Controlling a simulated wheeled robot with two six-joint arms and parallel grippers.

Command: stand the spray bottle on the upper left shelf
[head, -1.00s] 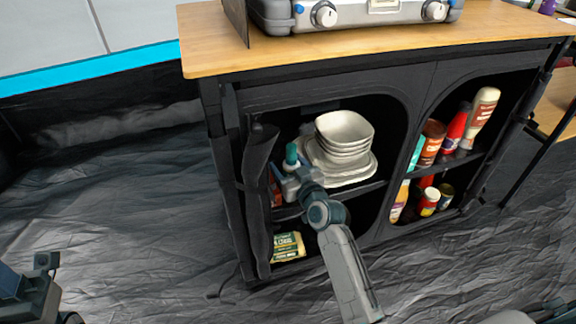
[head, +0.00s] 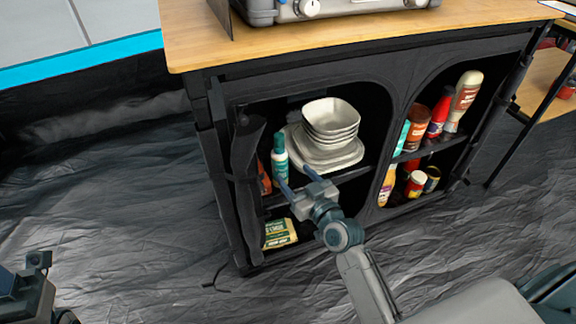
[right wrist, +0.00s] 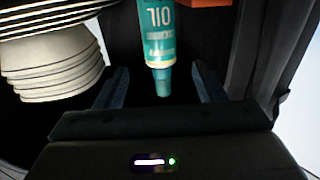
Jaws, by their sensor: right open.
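The spray bottle (head: 279,157), teal and white, stands upright on the upper left shelf (head: 345,174) of the black cabinet, left of the stacked dishes. My right gripper (head: 294,178) is open and empty, in front of the bottle and slightly lower. In the right wrist view the bottle (right wrist: 160,50) shows between and beyond the two spread fingers, apart from both. My left gripper (head: 38,268) is at the left edge of the head view, partly cut off; its jaws cannot be made out.
White bowls (head: 331,120) and plates stand close right of the bottle. An orange-red item (head: 263,178) is at its left. A rolled black door flap (head: 246,165) edges the opening. A yellow-green box (head: 280,233) lies on the lower shelf. Bottles and jars fill the right compartment.

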